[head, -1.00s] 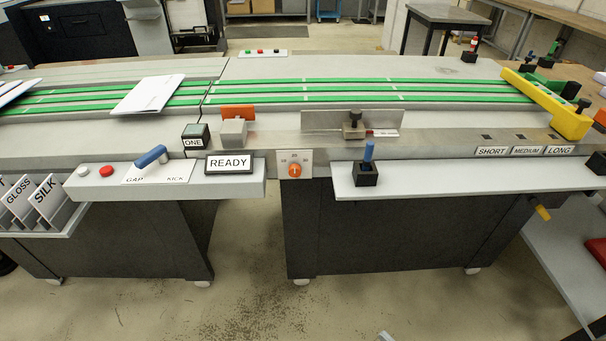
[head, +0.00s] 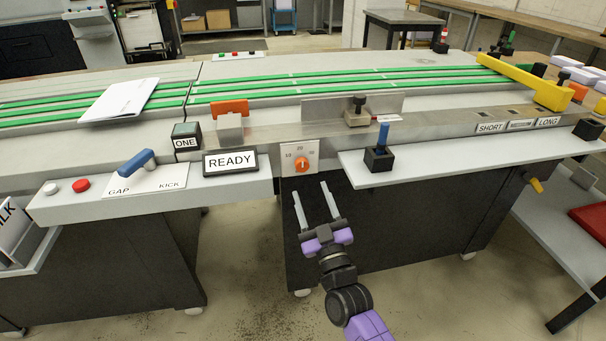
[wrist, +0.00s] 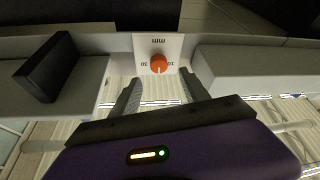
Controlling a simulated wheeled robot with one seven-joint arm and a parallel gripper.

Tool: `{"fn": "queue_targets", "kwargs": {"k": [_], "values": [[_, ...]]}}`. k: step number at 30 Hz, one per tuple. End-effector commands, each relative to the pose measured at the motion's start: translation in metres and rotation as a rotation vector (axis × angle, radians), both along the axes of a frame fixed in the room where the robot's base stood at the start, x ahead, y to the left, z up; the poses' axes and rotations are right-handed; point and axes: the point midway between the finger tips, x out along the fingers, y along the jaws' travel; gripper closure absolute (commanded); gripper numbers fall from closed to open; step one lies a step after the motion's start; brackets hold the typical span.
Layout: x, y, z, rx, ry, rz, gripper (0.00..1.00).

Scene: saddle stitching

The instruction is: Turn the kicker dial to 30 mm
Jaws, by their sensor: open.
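The kicker dial (head: 302,164) is an orange knob with a pale pointer mark on a white plate (head: 288,155) on the machine's front. In the head view its pointer looks roughly upright, toward the middle mark; the numbers are too small to read surely. In the wrist view the orange knob (wrist: 158,64) shows beyond the fingers, with the plate's lettering upside down. My gripper (head: 314,194) is open and empty, its two fingers pointing up at the dial from below and in front, apart from it. In the wrist view the knob lies between the lines of the open fingers (wrist: 160,85).
A READY sign (head: 230,162) and a shelf with the blue GAP/KICK lever (head: 137,163) stand left of the dial. A ledge with a blue-handled black block (head: 379,158) juts out to the right. The space before the dial is clear.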

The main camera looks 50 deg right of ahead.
Motion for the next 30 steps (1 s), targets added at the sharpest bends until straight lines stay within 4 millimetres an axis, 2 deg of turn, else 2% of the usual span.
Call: {"fn": "queue_targets", "kwargs": {"k": [18,29,30], "values": [[0.062,-0.034,0.028,-0.003,-0.003,-0.005,0.47],[0.066,-0.036,0.030,-0.003,-0.003,-0.004,0.47],[0.066,-0.036,0.030,-0.003,-0.003,-0.004,0.54]]}}
